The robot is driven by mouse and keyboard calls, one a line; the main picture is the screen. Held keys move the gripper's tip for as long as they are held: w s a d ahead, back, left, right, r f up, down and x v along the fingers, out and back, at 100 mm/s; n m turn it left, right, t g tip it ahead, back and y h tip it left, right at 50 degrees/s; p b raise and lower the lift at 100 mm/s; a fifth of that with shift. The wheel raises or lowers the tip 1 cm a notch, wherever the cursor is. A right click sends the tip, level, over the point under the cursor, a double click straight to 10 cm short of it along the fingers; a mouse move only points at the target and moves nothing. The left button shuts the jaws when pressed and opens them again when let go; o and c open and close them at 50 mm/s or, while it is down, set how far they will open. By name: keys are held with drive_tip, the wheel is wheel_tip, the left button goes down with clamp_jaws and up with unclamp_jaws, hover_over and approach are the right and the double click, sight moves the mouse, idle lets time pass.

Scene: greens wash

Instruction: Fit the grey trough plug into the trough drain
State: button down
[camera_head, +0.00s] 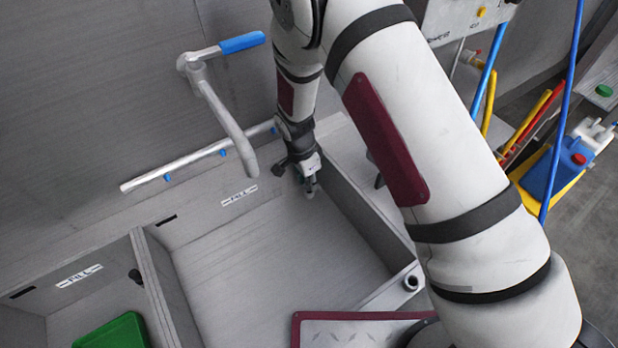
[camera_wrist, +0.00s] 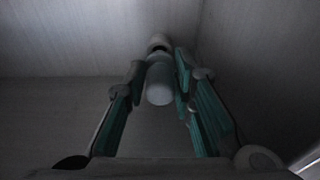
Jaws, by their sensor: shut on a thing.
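My gripper (camera_head: 308,183) is low in the far right corner of the main trough (camera_head: 270,260), inside its walls. It is shut on the pale grey plug (camera_wrist: 159,82), which shows between the green-padded fingers in the wrist view (camera_wrist: 158,88). The plug has a rounded end towards the camera and a dark band near its far end. In the head view the plug's grey tip (camera_head: 310,195) shows just below the fingers, close to the trough floor. I cannot tell whether it touches the floor. I cannot make out the drain; the gripper may hide it.
A tap with a blue handle (camera_head: 242,43) hangs over the trough. A divider (camera_head: 160,285) separates a left basin with a green item (camera_head: 112,332). A red-edged board (camera_head: 355,329) lies at the front. A short open pipe (camera_head: 411,282) stands at the right wall.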

drive_tip(key=shift+f, duration=1)
drive_tip(key=c, duration=1.3)
unclamp_jaws()
drive_tip(key=r, duration=0.4)
drive_tip(key=a+r, duration=0.1)
drive_tip(key=r, duration=0.3)
drive_tip(key=s+r, duration=0.1)
drive_tip(key=r, duration=0.3)
drive_tip(key=shift+a, duration=0.25)
